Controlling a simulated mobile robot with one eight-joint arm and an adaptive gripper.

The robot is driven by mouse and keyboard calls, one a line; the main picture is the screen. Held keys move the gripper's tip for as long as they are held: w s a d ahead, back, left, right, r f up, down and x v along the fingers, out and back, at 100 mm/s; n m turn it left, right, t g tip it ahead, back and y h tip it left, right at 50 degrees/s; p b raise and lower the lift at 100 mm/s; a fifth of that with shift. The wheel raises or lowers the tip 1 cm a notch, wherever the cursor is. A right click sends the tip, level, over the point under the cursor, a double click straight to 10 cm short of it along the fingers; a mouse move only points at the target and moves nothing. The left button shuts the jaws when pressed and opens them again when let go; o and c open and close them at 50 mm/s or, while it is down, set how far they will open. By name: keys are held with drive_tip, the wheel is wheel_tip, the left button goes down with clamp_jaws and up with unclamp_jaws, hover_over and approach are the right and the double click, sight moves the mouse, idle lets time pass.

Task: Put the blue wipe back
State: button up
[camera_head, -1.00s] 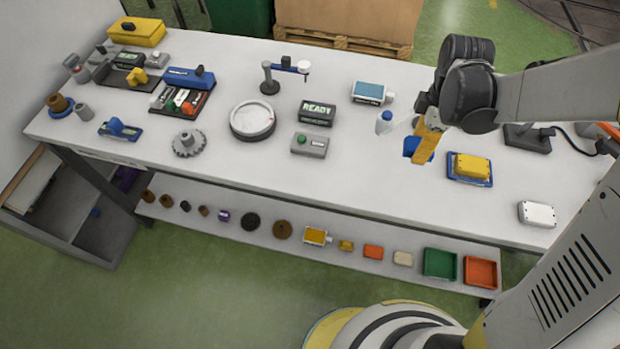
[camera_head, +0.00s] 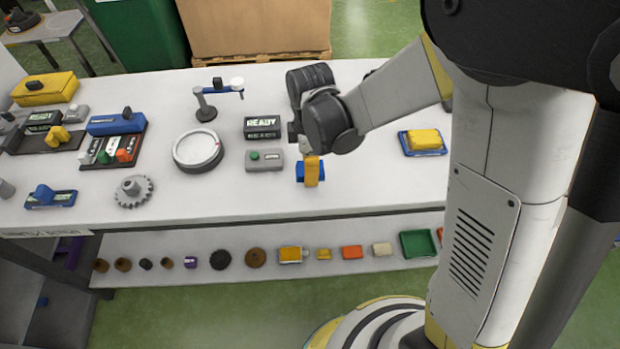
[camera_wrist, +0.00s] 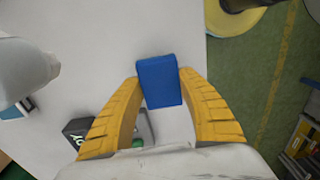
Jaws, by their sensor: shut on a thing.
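The blue wipe (camera_head: 303,172) is a small blue block held between the yellow fingers of my gripper (camera_head: 311,172). In the head view it is above the front part of the white bench, just right of the grey box with a green button. In the wrist view the blue wipe (camera_wrist: 160,80) sits between the two fingertips of my gripper (camera_wrist: 159,82), with a finger on each side. The bench top shows below it. I cannot tell the exact height above the bench. A blue tray (camera_head: 424,152) with a yellow block on it lies to the right.
The grey button box (camera_head: 264,160) and the black READY display (camera_head: 262,127) are close on the left. A round white dish (camera_head: 199,151) and a grey gear (camera_head: 133,191) lie farther left. The lower shelf (camera_head: 270,272) holds several small parts. Bare bench lies between gripper and blue tray.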

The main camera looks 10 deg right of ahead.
drive_tip(key=shift+f+b, duration=0.7)
drive_tip(key=shift+f, duration=1.2)
drive_tip(key=shift+f, duration=0.1)
drive_tip(key=o, duration=1.1)
